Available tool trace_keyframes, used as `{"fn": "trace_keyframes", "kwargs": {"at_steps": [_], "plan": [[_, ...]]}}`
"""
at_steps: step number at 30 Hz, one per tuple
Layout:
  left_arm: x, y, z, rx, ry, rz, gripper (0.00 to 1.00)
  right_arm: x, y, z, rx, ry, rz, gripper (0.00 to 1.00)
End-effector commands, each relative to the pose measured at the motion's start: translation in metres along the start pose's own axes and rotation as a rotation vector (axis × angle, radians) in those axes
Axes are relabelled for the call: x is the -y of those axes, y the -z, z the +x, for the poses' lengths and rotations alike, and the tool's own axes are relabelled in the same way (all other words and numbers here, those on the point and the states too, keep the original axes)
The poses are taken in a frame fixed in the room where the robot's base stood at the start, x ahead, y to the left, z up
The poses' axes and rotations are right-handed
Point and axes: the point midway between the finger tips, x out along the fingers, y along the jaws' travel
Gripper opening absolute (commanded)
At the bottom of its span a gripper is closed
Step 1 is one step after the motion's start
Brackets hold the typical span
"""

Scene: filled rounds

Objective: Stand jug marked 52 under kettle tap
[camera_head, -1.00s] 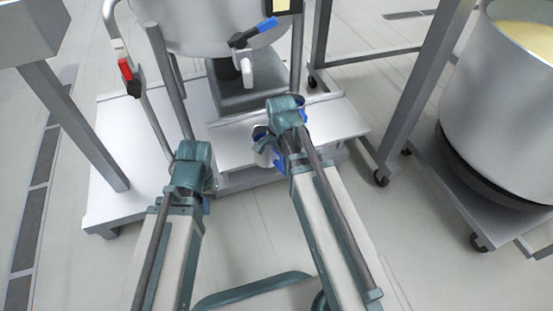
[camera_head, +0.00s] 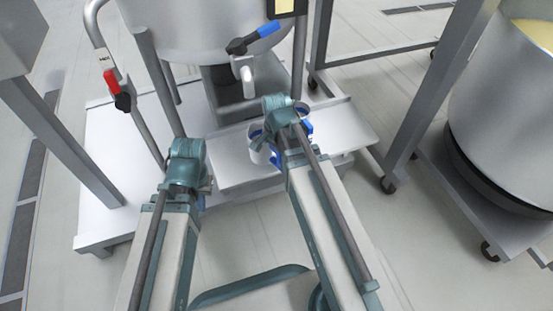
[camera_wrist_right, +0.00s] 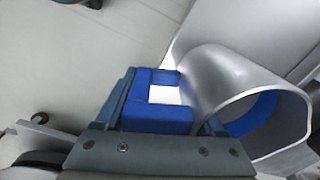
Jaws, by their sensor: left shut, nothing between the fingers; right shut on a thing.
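A metal jug (camera_head: 258,153) with a blue inside and blue handle is partly hidden behind my right arm. In the right wrist view the jug (camera_wrist_right: 225,85) lies across the right side, its open mouth facing lower right. My right gripper (camera_wrist_right: 158,100) is shut on the jug's blue handle; no number is readable. The kettle (camera_head: 200,30) stands ahead, with its tap (camera_head: 248,78), blue lever above, pointing down over the stand. The jug is below and nearer to me than the spout. My left gripper (camera_head: 203,192) is shut and empty, lower left of the jug.
The kettle's pale platform (camera_head: 120,165) has a raised step (camera_head: 330,128) near the jug. A pipe with a red-handled valve (camera_head: 117,90) rises at left. Frame posts stand on both sides. A large pot (camera_head: 515,120) on a wheeled dolly is at right.

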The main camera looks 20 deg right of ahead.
Motion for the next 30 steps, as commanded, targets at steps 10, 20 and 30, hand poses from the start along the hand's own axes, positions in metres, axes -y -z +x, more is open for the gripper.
{"fn": "trace_keyframes", "kwargs": {"at_steps": [10,20,30], "plan": [[-0.001,0.001,0.005,0.0,-0.001,0.001,0.0,0.019,0.007,0.006,0.0,0.0,0.0,0.06],[-0.002,0.001,0.012,-0.001,-0.001,0.002,0.0,0.044,0.017,0.013,0.0,0.0,0.0,0.06],[-0.003,0.002,0.019,-0.001,-0.002,0.004,0.0,0.071,0.027,0.02,0.0,0.0,0.0,0.06]]}}
